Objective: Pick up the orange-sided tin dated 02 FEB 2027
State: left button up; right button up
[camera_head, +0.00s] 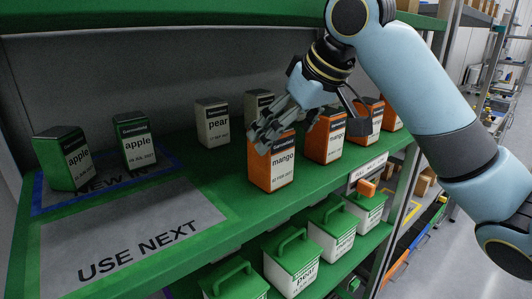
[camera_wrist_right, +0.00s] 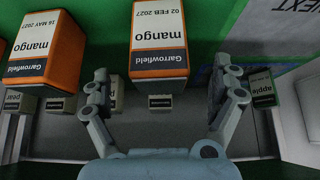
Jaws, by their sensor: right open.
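The orange-sided mango tin dated 02 FEB 2027 (camera_head: 271,172) stands upright on the green shelf, at the front left end of the row of orange tins. In the wrist view the same tin (camera_wrist_right: 159,38) shows its white mango label and date upside down. My right gripper (camera_head: 263,135) is at the top of this tin in the head view and hides part of its top. In the wrist view my right gripper (camera_wrist_right: 164,76) is open, with one finger on each side of the tin's near end and gaps between. My left gripper is not in view.
Another mango tin (camera_wrist_right: 48,48), dated in May, stands beside it; more orange tins (camera_head: 325,137) run right. White pear tins (camera_head: 212,123) stand behind. Green apple tins (camera_head: 63,160) stand left, near the grey USE NEXT mat (camera_head: 130,225). Green-lidded containers (camera_head: 292,262) sit below.

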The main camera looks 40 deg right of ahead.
jog(key=shift+p+x, duration=0.5)
jog(key=shift+x, duration=0.7)
jog(key=x, duration=0.3)
jog(key=shift+w+f+p, duration=0.15)
jog(key=shift+w+p, duration=0.15)
jog(key=shift+w, duration=0.1)
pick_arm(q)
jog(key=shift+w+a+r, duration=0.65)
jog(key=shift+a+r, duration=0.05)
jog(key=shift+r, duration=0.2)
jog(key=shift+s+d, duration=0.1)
pick_arm(e)
jog(key=shift+s, duration=0.1)
jog(key=shift+c, duration=1.3)
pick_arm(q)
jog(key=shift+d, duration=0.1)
pick_arm(e)
jog(key=c, duration=1.5)
